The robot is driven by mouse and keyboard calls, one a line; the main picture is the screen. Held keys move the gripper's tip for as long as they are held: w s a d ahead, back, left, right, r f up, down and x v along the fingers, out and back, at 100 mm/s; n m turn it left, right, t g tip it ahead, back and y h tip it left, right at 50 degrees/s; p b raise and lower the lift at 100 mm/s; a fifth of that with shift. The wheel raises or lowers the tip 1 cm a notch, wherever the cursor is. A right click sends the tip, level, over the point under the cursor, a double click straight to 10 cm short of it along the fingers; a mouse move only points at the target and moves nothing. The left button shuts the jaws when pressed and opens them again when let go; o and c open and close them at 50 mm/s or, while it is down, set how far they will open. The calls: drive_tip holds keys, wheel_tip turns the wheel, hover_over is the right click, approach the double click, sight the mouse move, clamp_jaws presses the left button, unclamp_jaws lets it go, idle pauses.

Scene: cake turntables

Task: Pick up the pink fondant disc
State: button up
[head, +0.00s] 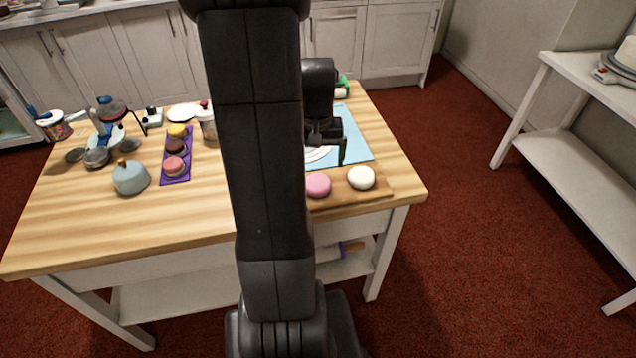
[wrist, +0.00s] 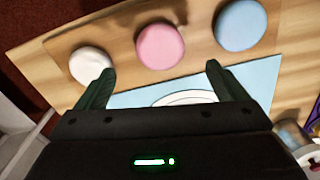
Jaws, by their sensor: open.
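The pink fondant disc (head: 318,185) lies on a wooden board near the table's front edge, just right of my arm in the head view. It also shows in the wrist view (wrist: 160,46), between a white disc and a blue disc. My gripper (wrist: 158,75) is open and empty, its two dark green fingers spread apart. In the wrist view the pink disc appears beyond the fingertips, in the gap between their lines. In the head view my gripper (head: 342,155) is above the light blue mat, behind the discs.
A white disc (head: 361,177) and a blue disc (wrist: 240,25) flank the pink one on the wooden board (head: 378,191). The light blue mat (head: 358,146) lies behind. A purple tray (head: 177,180) with cakes and a blue-grey dome (head: 130,178) stand left of my arm.

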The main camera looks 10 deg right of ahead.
sight(317, 187)
drive_tip(key=shift+f, duration=3.85)
drive_tip(key=c, duration=1.1)
drive_tip(key=shift+r, duration=0.15)
